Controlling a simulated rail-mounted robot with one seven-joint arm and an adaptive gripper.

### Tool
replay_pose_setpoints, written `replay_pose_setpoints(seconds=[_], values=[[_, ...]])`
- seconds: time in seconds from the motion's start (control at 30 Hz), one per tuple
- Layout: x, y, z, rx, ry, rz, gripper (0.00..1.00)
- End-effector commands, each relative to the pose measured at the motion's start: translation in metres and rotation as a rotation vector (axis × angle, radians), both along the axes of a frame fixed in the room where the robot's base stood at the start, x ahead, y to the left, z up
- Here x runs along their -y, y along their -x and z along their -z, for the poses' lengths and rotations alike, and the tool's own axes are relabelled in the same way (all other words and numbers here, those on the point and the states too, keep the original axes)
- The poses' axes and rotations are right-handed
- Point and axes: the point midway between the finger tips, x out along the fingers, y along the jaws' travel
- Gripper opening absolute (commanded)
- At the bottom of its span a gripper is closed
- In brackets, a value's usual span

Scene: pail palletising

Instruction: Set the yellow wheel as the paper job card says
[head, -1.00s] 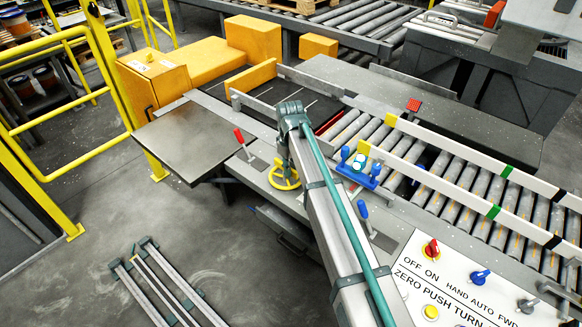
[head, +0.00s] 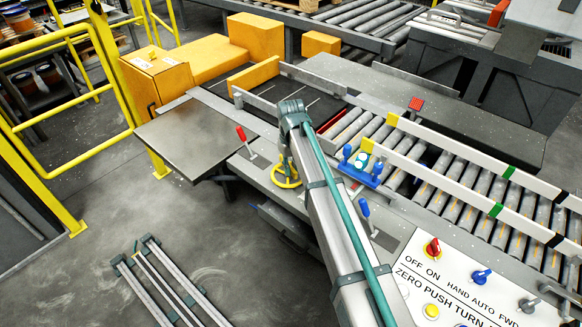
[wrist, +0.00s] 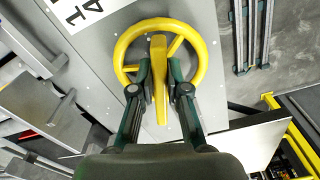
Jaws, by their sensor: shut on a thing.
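The yellow wheel (head: 286,177) sits on the grey machine top, left of the roller conveyor. In the wrist view the yellow wheel (wrist: 202,72) shows its round rim, spokes and a thick yellow bar (wrist: 159,90) across the middle. My gripper (wrist: 161,78) is shut on the wheel at this bar, with one dark finger on each side. In the head view my arm partly hides the wheel. A white label with black figures (wrist: 78,10) lies beside the wheel in the wrist view, cut off by the edge. I cannot make out a readable job card.
A red-handled lever (head: 243,138) stands left of the wheel. Blue knobs (head: 361,166) and a blue lever (head: 366,212) stand to its right. A white control panel (head: 445,275) with knobs is at the front right. A bare grey plate (head: 195,135) projects at the left.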

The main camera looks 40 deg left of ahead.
Motion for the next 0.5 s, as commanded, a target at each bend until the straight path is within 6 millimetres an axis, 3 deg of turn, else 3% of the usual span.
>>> replay_pose_setpoints(seconds=[0.03, 0.17, 0.5], values=[[0.0003, 0.0003, 0.0001, 0.000, 0.001, 0.000, 0.19], [0.0003, 0.0001, 0.0000, 0.000, 0.001, -0.001, 0.40], [-0.0001, -0.0001, -0.0019, 0.000, 0.000, -0.001, 0.40]])
